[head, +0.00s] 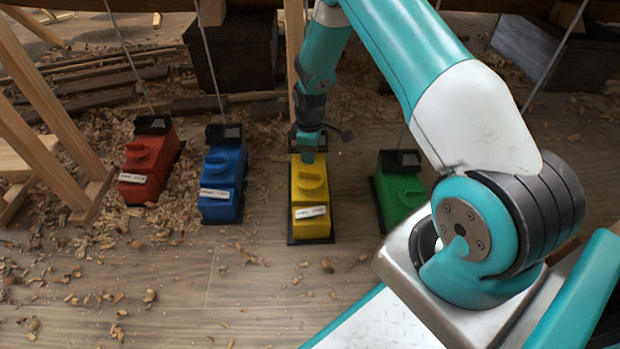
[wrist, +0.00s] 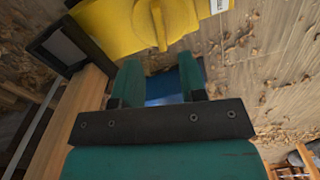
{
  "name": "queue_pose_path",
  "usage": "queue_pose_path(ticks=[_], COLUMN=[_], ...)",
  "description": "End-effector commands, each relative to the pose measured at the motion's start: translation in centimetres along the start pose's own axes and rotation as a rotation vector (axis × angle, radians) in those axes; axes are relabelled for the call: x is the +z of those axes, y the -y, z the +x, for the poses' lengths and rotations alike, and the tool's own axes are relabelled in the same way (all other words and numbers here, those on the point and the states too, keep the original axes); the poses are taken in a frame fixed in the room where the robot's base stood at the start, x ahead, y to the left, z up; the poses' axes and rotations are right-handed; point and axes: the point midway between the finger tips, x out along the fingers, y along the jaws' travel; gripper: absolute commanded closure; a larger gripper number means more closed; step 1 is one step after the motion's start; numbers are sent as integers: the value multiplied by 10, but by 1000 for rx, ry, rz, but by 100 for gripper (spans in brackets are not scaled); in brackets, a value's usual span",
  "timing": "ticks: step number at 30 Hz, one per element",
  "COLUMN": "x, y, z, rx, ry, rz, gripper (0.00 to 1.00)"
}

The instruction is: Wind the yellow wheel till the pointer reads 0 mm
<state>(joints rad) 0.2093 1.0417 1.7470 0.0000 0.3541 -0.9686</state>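The yellow box (head: 311,220) stands on the floor, with a round yellow wheel (head: 312,172) on its upper face. A white label (head: 310,212) is on its lower front. In the wrist view the wheel (wrist: 152,25) has a raised grip bar and sits just ahead of my fingertips. My gripper (head: 308,156) is over the top end of the yellow box. In the wrist view my gripper (wrist: 160,68) is open, its two teal fingers apart with nothing held between them. A dark-framed gauge (wrist: 62,46) shows at an angle, and I cannot read its pointer.
A blue box (head: 222,183) and a red box (head: 148,170) stand to the left, a green box (head: 400,195) to the right. Wooden trestle legs (head: 45,160) are at far left. Thin rods rise behind the boxes. Shavings litter the floor; the front floor (head: 210,290) is mostly clear.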

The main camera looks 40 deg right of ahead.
Motion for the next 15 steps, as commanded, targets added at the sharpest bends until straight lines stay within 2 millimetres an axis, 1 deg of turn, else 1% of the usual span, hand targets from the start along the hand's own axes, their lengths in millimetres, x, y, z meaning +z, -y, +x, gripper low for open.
queue_pose_path(ticks=[1,6,10,15], x=[0,0,0,0], y=[0,0,0,0], z=[20,54,71,81], rx=[-1,0,1,1], ry=[0,0,-1,-1], rz=[0,1,1,1], gripper=[62,62,62,62])
